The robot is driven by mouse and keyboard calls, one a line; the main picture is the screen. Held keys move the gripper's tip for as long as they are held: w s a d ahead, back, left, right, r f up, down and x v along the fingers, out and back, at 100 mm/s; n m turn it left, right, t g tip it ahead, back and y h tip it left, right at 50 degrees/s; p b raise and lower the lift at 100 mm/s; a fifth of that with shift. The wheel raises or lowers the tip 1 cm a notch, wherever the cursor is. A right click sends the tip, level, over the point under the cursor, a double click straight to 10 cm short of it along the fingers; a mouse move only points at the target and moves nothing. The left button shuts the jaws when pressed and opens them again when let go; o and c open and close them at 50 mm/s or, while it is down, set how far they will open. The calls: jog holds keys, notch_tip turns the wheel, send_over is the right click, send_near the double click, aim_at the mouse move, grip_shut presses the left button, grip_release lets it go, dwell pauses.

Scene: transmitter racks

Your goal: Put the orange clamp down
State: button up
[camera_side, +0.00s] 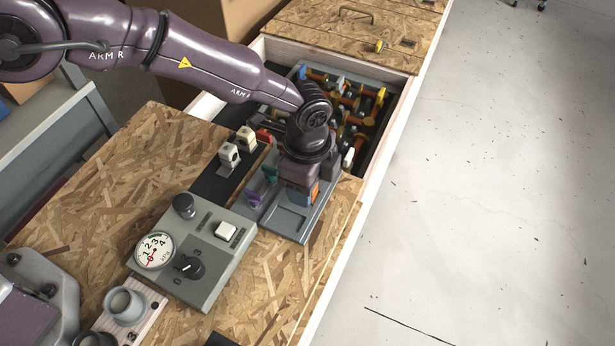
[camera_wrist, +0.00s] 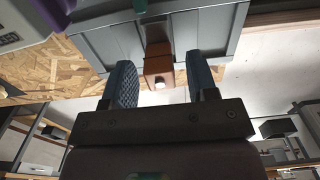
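The orange clamp (camera_wrist: 160,66) shows in the wrist view at the edge of a grey tray (camera_wrist: 100,45), with a small light round spot on its near end. My gripper (camera_wrist: 161,70) has one finger on each side of the clamp. A gap shows between the clamp and each finger, so the gripper looks open around it. In the side view my gripper (camera_side: 301,186) is low over the grey tray (camera_side: 287,222), and a bit of the orange clamp (camera_side: 314,193) shows beside it. The rest of the clamp is hidden by the gripper.
Purple (camera_side: 254,198) and green (camera_side: 270,173) pieces stand left of my gripper. Behind it is an open bin (camera_side: 396,104) with several coloured clamps. A grey control box (camera_side: 205,248) with a gauge sits in front on the chipboard. Bare chipboard lies right of the box.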

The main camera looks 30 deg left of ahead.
jog(key=shift+r, duration=0.1)
notch_tip(320, 180, up, 12)
jog(key=shift+r, duration=0.25)
dwell(0.4)
jog(key=shift+r, duration=0.1)
jog(key=s+a+r+n+t, duration=0.35)
jog(key=a+r+n, duration=0.45)
jog(key=a+r, duration=0.9)
jog(key=s+a+r+n+t, duration=0.1)
jog(key=s+a+n, duration=0.4)
jog(key=s+a, duration=0.2)
jog(key=s+a+r+n+t, duration=0.1)
jog(key=s+a+n, duration=0.4)
jog(key=s, duration=0.7)
jog(key=shift+a+r, duration=0.25)
jog(key=shift+a, duration=0.8)
jog(key=shift+s, duration=0.1)
